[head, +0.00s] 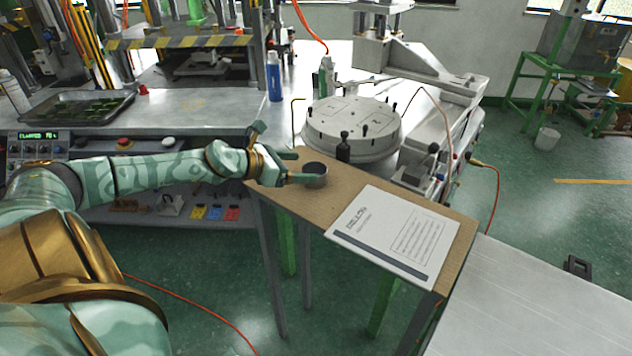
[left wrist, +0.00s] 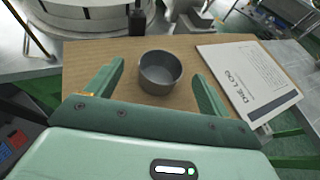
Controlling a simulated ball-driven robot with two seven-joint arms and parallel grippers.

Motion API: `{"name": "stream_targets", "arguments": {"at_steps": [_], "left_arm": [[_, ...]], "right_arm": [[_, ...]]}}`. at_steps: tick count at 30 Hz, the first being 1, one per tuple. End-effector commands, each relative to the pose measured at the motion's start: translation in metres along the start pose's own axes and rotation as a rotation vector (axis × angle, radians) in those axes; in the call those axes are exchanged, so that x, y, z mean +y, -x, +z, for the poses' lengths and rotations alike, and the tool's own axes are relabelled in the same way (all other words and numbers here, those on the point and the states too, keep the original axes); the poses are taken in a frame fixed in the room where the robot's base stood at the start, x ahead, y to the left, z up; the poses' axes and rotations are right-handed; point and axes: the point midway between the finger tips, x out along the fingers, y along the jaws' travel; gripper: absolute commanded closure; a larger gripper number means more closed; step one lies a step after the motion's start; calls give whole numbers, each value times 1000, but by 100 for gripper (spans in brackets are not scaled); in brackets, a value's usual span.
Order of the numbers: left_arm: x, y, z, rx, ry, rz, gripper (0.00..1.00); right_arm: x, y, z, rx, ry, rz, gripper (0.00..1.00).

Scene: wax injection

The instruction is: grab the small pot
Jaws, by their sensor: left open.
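The small pot (head: 314,174) is a round grey open cup standing upright on the brown wooden table (head: 350,188). In the left wrist view the pot (left wrist: 160,72) lies just beyond and between the two green fingers. My left gripper (head: 307,166) is open, low over the table's left end, with its fingers pointing right toward the pot. The same gripper shows in the left wrist view (left wrist: 158,80) with nothing held. One fingertip overlaps the pot in the head view; I cannot tell whether it touches. My right gripper is not in view.
A white printed sheet or booklet (head: 395,234) lies on the table right of the pot. A round metal die (head: 353,122) with a black knob stands just behind. A workbench (head: 210,110) with blue bottle (head: 273,76) is at the back left. Bare wood surrounds the pot.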

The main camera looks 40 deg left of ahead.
Motion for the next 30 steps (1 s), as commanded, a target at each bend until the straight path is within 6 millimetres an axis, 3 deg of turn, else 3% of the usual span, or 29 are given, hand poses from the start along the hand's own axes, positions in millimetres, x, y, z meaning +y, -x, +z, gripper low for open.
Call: {"name": "stream_targets", "arguments": {"at_steps": [15, 25, 26, 30], "left_arm": [[-3, -47, -3, -4, 2, 2, 19], [-3, -53, -5, 1, 2, 0, 19], [-3, -53, -5, 1, 2, 0, 22], [-3, -52, -5, 0, 2, 0, 61]], "right_arm": [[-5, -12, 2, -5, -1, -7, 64], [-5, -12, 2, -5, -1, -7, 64], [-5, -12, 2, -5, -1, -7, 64], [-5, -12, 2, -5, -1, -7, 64]]}}
